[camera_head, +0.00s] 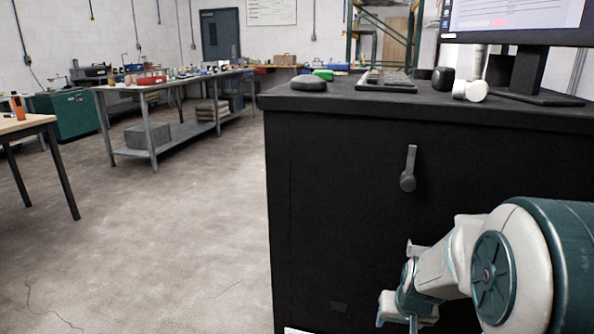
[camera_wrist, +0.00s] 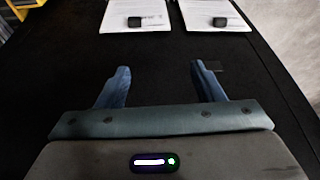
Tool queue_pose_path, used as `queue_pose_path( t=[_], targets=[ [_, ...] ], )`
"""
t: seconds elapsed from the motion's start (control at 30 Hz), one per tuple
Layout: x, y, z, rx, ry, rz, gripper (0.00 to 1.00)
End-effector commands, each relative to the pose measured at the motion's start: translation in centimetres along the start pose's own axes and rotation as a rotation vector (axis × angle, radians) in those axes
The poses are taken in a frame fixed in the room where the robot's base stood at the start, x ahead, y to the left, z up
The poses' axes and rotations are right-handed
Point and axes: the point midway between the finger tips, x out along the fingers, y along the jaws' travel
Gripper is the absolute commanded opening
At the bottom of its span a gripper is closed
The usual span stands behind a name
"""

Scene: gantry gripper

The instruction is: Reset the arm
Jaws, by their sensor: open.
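My gripper (camera_wrist: 158,82) shows in the wrist view with its two blue fingers spread apart and nothing between them. It is over a black surface (camera_wrist: 158,58), and I cannot tell how far above it. In the head view my arm (camera_head: 500,265) reaches in from the lower right, in front of the black cabinet (camera_head: 340,200). The end of my arm hangs low beside the cabinet's front, and the fingertips are not clear there.
Two white sheets (camera_wrist: 118,26) with small dark objects lie beyond the fingers. A workbench (camera_head: 175,85) and a wooden table (camera_head: 22,125) stand left. The floor (camera_head: 180,220) between is open.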

Motion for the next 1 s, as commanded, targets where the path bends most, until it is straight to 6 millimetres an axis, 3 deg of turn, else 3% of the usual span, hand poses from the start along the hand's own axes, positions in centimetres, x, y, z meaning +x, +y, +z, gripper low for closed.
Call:
queue_pose_path(
  t=[0.03,0.1,0.7,0.83,1.0],
  targets=[
    [-3.8,-0.8,-0.6,-0.011,0.000,-0.007,0.61],
    [-6.8,-1.6,-0.5,-0.024,-0.009,-0.014,0.61],
    [-31.2,-6.0,2.2,-0.134,-0.079,-0.028,0.61],
    [-35.1,-6.3,3.1,-0.151,-0.091,-0.022,0.61],
    [-37.8,-6.3,4.0,-0.164,-0.103,-0.014,0.61]
  ],
)
